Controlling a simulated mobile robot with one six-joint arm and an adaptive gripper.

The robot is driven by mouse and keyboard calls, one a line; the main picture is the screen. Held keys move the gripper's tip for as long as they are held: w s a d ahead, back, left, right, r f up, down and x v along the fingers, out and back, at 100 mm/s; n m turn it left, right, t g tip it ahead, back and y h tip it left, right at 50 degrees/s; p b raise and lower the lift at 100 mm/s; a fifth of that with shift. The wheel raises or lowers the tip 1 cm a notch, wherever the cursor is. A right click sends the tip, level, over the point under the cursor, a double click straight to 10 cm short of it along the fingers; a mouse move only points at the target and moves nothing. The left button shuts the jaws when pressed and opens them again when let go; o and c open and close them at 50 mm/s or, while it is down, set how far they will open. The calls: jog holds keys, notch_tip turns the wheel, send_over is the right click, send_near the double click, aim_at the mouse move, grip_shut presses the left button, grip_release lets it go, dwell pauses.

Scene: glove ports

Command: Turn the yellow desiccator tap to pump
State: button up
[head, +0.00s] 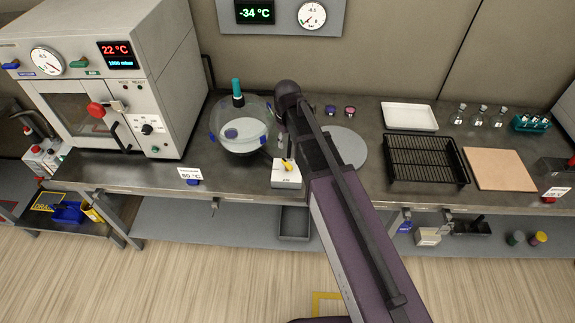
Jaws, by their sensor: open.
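The yellow tap (287,165) is a small lever on top of a pale block (286,182) with a label on its front. The block stands near the front edge of the bench, just right of the desiccator (226,138). The desiccator is a clear round vessel with blue clips and a teal-topped fitting. My arm rises from the lower right and bends above the bench, just right of the tap. My gripper cannot be made out; the arm's dark links cover the space beside the tap. The tap's exact setting and the label's words are too small to read.
A vacuum oven (165,62) stands at the left. A grey round plate (351,147) lies right behind my arm. A black rack (403,160), a white tray (396,116), a tan board (512,170) and several small flasks fill the right. A gauge panel (284,14) hangs behind.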

aim_at(287, 163)
jog(key=shift+f+b, duration=5.3)
jog(key=shift+f, duration=0.25)
grip_shut()
